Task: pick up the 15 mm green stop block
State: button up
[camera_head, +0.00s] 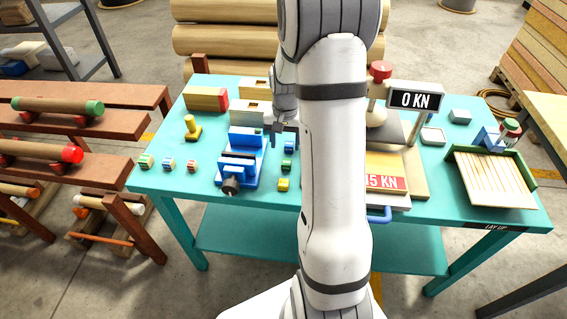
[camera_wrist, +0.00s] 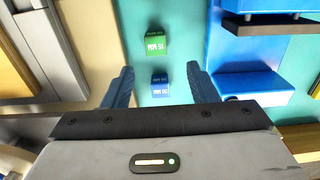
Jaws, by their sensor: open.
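The green stop block (camera_wrist: 155,44) lies on the teal table, with an upside-down white label that I cannot read surely. It also shows in the head view (camera_head: 287,165), between a blue block (camera_head: 289,147) and a yellow block (camera_head: 284,184). In the wrist view the blue block (camera_wrist: 160,84) appears between my fingertips, nearer the gripper than the green one. My gripper (camera_wrist: 159,70) is open and empty, above the table. In the head view my gripper (camera_head: 279,128) is beside the blue vise, toward the back from the green block.
The blue vise (camera_head: 240,160) stands close to the left of the blocks. It also shows at right in the wrist view (camera_wrist: 233,55). My arm hides the table to their right; the press (camera_head: 410,185) stands beyond.

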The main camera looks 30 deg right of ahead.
aim_at(286, 162)
jog(key=f, duration=0.4)
jog(key=s+f+p, duration=0.1)
jog(key=f, duration=0.1)
jog(key=shift+a+f, duration=0.15)
jog(key=shift+f, duration=0.25)
jog(key=shift+s, duration=0.1)
jog(key=shift+c, duration=0.4)
jog(key=c, duration=1)
